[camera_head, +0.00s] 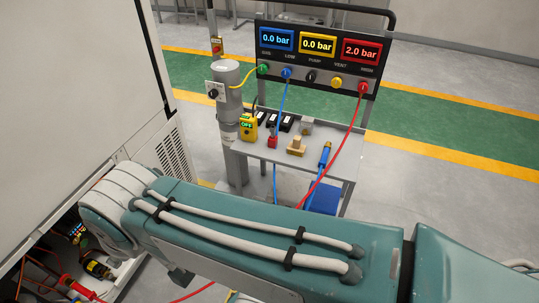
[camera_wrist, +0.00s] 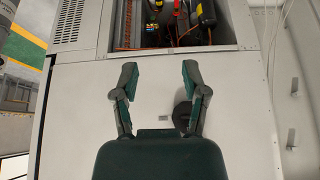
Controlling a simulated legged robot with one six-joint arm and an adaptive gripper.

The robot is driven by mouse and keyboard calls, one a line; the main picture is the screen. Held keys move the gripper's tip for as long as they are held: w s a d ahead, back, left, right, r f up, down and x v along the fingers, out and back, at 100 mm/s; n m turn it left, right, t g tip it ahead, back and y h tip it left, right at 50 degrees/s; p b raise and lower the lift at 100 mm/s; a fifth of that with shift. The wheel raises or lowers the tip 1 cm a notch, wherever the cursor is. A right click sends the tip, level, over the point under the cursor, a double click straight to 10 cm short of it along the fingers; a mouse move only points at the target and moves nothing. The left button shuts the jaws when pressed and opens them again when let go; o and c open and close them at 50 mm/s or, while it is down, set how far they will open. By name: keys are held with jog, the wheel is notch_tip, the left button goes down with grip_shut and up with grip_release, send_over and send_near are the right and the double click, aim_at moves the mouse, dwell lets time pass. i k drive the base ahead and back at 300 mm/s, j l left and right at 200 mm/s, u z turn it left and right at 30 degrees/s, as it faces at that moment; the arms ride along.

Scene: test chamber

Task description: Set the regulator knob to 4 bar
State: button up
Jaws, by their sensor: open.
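My gripper (camera_wrist: 159,76) is open and empty in the wrist view, its two fingers apart in front of a pale cabinet (camera_wrist: 85,110). A dark round shape (camera_wrist: 184,115) shows partly behind the right finger; I cannot tell whether it is a knob or a shadow. In the head view a gauge panel (camera_head: 325,82) has a blue and a yellow display, both at 0.0 bar, and a red display (camera_head: 361,51) at 2.0 bar. A black knob (camera_head: 213,93) sits on a small plate on a grey column. I cannot tell which is the regulator knob.
A cart (camera_head: 263,152) below the panel holds a yellow device (camera_head: 248,128), a brass block (camera_head: 297,146) and a blue-handled tool (camera_head: 325,154). Blue and red hoses hang in front. The cabinet has an open bay with wiring (camera_wrist: 170,25). Floor beyond the cart is clear.

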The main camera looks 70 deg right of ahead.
aim_at(213, 93)
jog(key=z, duration=2.4)
